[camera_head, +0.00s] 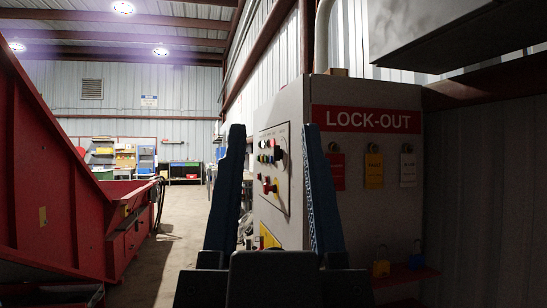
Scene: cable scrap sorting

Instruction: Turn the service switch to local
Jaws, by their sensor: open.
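A grey cabinet (294,105) stands ahead, with a control panel (284,185) on its left face, seen at a steep angle. The panel has small coloured buttons (266,143), a dark knob (278,153) and a red and yellow control (270,185) lower down. The lettering is too small to read, so I cannot tell which control is the service switch or where it points. My gripper (274,128) has two blue fingers spread wide apart, with nothing between them. The panel shows between the fingers, beyond them; the right finger hides part of the cabinet.
A red LOCK-OUT sign (366,119) is on the cabinet's front, above hanging tags (373,170) and padlocks (381,263). Red machinery (50,185) fills the left. A clear floor aisle (185,235) runs between. A grey box (440,35) overhangs at upper right.

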